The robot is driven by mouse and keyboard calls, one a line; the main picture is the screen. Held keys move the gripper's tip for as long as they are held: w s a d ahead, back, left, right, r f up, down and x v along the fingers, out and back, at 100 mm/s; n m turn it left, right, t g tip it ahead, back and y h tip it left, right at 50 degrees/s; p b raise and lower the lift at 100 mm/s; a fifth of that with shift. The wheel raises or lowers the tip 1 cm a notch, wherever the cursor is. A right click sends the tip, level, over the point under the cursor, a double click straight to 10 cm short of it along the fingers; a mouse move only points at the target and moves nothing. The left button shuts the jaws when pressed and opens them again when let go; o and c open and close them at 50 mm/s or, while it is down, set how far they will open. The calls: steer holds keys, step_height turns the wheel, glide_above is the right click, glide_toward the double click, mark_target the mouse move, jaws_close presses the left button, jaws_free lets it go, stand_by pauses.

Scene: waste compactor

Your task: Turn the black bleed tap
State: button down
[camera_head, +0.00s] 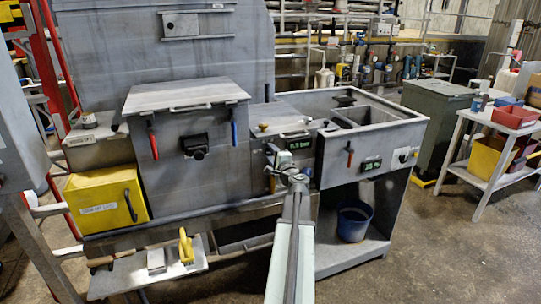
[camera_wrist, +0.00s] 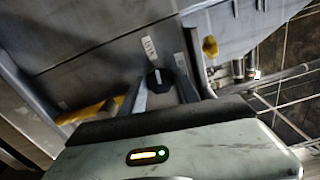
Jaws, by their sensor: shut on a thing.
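In the wrist view, a black knob (camera_wrist: 159,77) with a pale mark sits on the grey panel beside a small white label; it looks like the black bleed tap. My gripper (camera_wrist: 161,84) has one finger on each side of it and is shut on it. In the head view, my gripper (camera_head: 287,166) is at the front of the grey machine, just below and left of a lit display (camera_head: 299,146). The tap is hidden behind my gripper there.
A yellow knob (camera_wrist: 210,47) is to the right of the tap in the wrist view. An orange-handled lever (camera_head: 349,152) and a second display (camera_head: 372,164) are on the right panel. A blue bucket (camera_head: 354,222) stands on the lower shelf. A yellow box (camera_head: 105,200) is at left.

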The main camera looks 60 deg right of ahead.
steer(key=shift+w, duration=0.1)
stand_by(0.3)
steer(key=c, duration=0.9)
jaws_free()
steer(key=v, duration=0.8)
steer(key=shift+w, duration=0.1)
